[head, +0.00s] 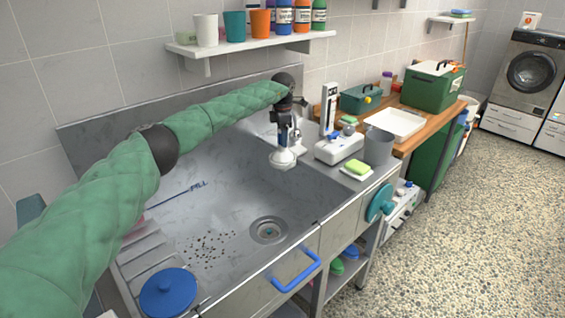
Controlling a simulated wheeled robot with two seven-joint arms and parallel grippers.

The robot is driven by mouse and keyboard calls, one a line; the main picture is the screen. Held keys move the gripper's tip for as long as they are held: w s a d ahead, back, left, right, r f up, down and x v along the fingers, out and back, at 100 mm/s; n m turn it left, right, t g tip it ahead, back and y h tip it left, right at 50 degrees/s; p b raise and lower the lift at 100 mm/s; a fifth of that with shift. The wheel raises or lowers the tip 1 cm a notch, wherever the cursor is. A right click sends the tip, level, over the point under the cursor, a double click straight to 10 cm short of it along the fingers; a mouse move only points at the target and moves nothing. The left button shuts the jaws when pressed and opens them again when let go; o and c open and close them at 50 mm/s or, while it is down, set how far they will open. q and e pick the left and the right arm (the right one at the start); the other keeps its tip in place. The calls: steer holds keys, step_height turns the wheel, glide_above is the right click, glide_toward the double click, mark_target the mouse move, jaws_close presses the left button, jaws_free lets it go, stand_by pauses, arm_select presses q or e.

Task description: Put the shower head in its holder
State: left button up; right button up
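The left arm in a green quilted sleeve reaches in from the left over the steel sink (215,165). Its dark gripper (285,133) points down above the sink's right back part. The white round shower head (283,158) hangs directly below the fingers, its wide face down, clear of the sink floor. The gripper appears shut on it; the fingers are small and partly hidden. I cannot clearly make out the holder; the gripper and arm cover part of the sink's back edge. The right gripper is not in view.
A white device with an upright post (337,147), a grey cup (378,147) and a yellow-green sponge (357,167) stand close right of the gripper. A shelf (250,44) with cups and bottles hangs above. A blue lid (168,292) lies front left. The sink's middle is open.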

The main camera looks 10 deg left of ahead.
arm_select(q)
steer(key=shift+r, duration=0.45)
step_height(320, 180, up, 7)
steer(key=shift+f+b, duration=0.1)
steer(key=shift+b, duration=0.95)
